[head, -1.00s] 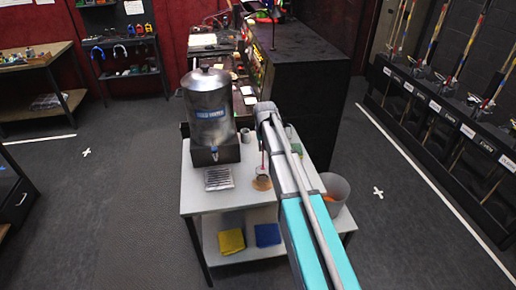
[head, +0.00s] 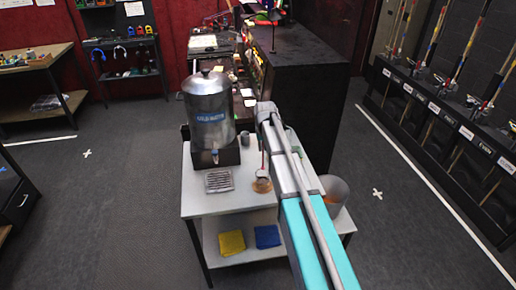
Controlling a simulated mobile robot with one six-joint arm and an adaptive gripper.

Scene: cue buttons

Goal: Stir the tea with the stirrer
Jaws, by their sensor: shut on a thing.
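A small cup of tea (head: 262,173) stands on a brown round coaster (head: 262,187) on the white cart top. A thin reddish stirrer (head: 263,159) stands nearly upright above the cup, its lower end at or inside the cup. My gripper (head: 265,147) is above the cup, shut on the stirrer. It is small and partly hidden by my arm, so the fingertips do not show clearly. The tea's surface is too small to make out.
A metal water dispenser (head: 209,112) stands on the cart (head: 203,203) behind and left of the cup, with a drip grate (head: 219,181) in front. A small grey cup (head: 245,138) is behind. A bin (head: 337,190) stands right. Yellow (head: 231,242) and blue (head: 267,236) cloths lie on the lower shelf.

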